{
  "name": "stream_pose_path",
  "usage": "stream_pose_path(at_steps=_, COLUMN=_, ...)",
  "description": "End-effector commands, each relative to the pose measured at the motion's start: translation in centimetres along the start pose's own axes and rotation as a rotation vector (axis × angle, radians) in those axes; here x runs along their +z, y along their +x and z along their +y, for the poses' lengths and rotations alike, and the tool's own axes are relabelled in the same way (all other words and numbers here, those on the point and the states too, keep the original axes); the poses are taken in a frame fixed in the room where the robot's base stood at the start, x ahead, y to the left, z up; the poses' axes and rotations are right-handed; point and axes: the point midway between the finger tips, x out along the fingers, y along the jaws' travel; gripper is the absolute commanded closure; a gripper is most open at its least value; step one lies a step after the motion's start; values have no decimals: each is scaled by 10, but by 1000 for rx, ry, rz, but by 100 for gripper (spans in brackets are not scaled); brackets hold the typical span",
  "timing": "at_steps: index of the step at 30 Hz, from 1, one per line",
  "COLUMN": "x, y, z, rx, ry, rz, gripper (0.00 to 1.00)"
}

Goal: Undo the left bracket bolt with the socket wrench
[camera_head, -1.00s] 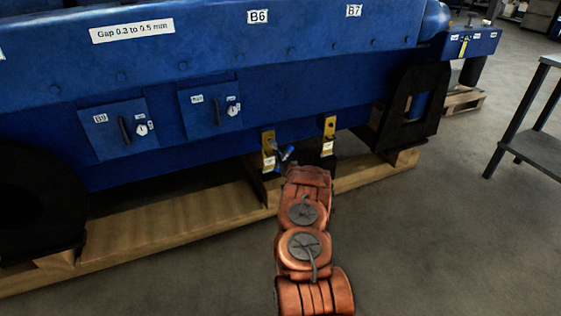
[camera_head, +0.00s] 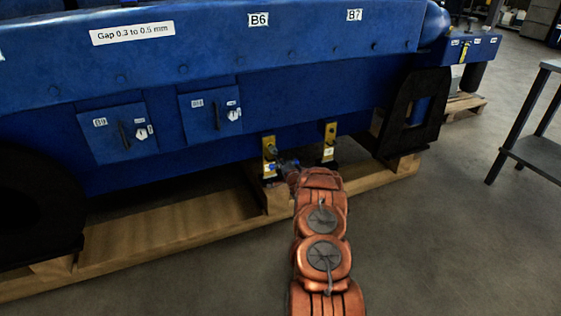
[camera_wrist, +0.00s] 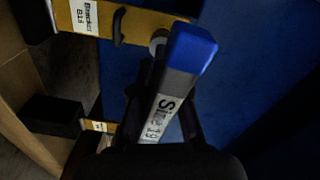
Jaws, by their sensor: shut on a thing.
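The socket wrench (camera_wrist: 172,90) has a blue end and a grey shaft labelled "Size 19". In the wrist view it lies slanted between the dark fingers of my gripper (camera_wrist: 160,108), which is shut on it. The left bracket (camera_head: 268,150) is a yellow plate on the blue engine side; it also shows in the wrist view (camera_wrist: 140,26). A round grey piece (camera_wrist: 158,39), bolt or socket, shows beside the blue end at the bracket; the overlap hides whether they are engaged. In the head view my gripper (camera_head: 283,166) is small and dark beside the left bracket's lower part.
A second yellow bracket (camera_head: 329,142) stands to the right. A wooden pallet beam (camera_head: 170,228) runs below the blue engine (camera_head: 300,85). A black support (camera_head: 412,110) and a grey table (camera_head: 540,150) stand to the right. The floor in front is clear.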

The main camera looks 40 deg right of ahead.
Motion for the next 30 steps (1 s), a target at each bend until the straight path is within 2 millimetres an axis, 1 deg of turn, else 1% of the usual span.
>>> stream_pose_path(at_steps=21, x=0, y=0, z=-4, rx=-4, ry=711, rz=-17, gripper=100)
stream_pose_path(at_steps=25, x=1, y=1, z=-3, rx=-4, ry=774, rz=-19, gripper=100)
stream_pose_path(at_steps=30, x=1, y=1, z=-2, rx=-3, ry=783, rz=-19, gripper=100)
